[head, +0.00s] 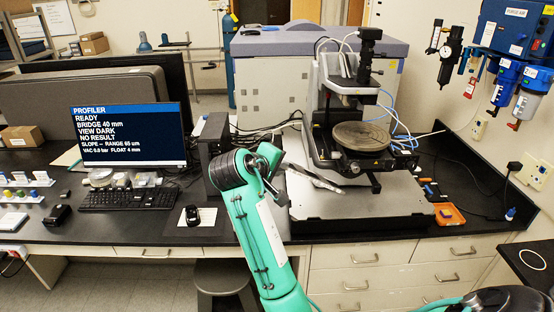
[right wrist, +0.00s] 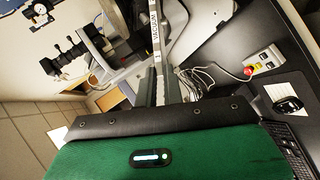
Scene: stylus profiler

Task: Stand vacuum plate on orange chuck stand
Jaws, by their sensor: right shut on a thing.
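My right gripper (head: 280,168) is above the bench, in front of the profiler, on the teal arm. In the right wrist view its two fingers (right wrist: 161,85) are shut on a thin grey plate seen nearly edge-on, with "VACUUM" lettering, which I take to be the vacuum plate (right wrist: 162,50). In the head view it shows as a narrow grey strip (head: 315,179) reaching right from the gripper, over the profiler's base. An orange tray-like piece (head: 449,214), perhaps the chuck stand, lies on the bench right of the profiler, well apart from the plate. My left gripper is not in view.
The profiler (head: 350,110) with its round stage (head: 361,136) stands on a grey base plate (head: 345,210). A monitor (head: 128,135), keyboard (head: 128,199) and mouse (head: 193,214) are to the left. Hoses and cables hang at the right wall. An emergency-stop box (right wrist: 262,62) shows in the wrist view.

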